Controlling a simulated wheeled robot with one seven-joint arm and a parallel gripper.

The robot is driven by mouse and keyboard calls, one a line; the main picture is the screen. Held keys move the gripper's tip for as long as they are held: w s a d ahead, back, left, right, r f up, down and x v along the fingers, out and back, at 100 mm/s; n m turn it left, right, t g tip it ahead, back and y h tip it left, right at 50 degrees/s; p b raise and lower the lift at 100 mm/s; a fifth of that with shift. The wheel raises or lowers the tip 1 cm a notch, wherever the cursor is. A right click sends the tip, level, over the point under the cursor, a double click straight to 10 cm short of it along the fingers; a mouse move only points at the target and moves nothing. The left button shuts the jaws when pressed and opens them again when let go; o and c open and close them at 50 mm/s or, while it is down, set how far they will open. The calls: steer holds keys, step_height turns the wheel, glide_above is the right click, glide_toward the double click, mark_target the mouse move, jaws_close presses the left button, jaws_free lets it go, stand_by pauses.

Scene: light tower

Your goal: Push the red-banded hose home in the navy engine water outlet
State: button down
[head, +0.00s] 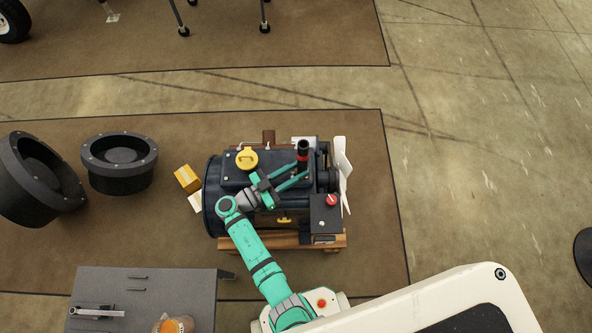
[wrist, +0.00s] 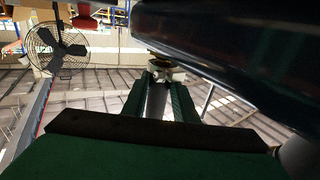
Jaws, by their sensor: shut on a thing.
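The hose (head: 303,146) is a short black tube with a red band, standing roughly upright over the engine's right part in the head view. My gripper (head: 303,169) comes in from the lower left with its teal fingers closed around the hose's lower part, below the band. The navy engine (head: 232,174) sits under my gripper. The water outlet is hidden by my fingers and the hose, so I cannot tell how far the hose sits in it. In the wrist view, my green fingers (wrist: 157,90) flank a grey cylinder, and a dark mass fills the upper right.
The engine rests on a wooden pallet (head: 265,242). It carries a yellow cap (head: 246,158), a red knob (head: 331,200) and a white fan (head: 343,175). A yellow box (head: 187,178) lies to its left. A grey table (head: 150,285) stands at lower left.

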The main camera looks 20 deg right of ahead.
steer(key=shift+r, duration=1.15)
steer(key=shift+a, duration=0.1)
stand_by(0.7)
steer(key=shift+f, duration=1.45)
stand_by(0.9)
steer(key=shift+w+r, duration=0.15)
steer(key=shift+r, duration=1.25)
steer(key=shift+s, duration=0.2)
steer(key=shift+w+r, duration=0.1)
steer(key=shift+w, duration=0.05)
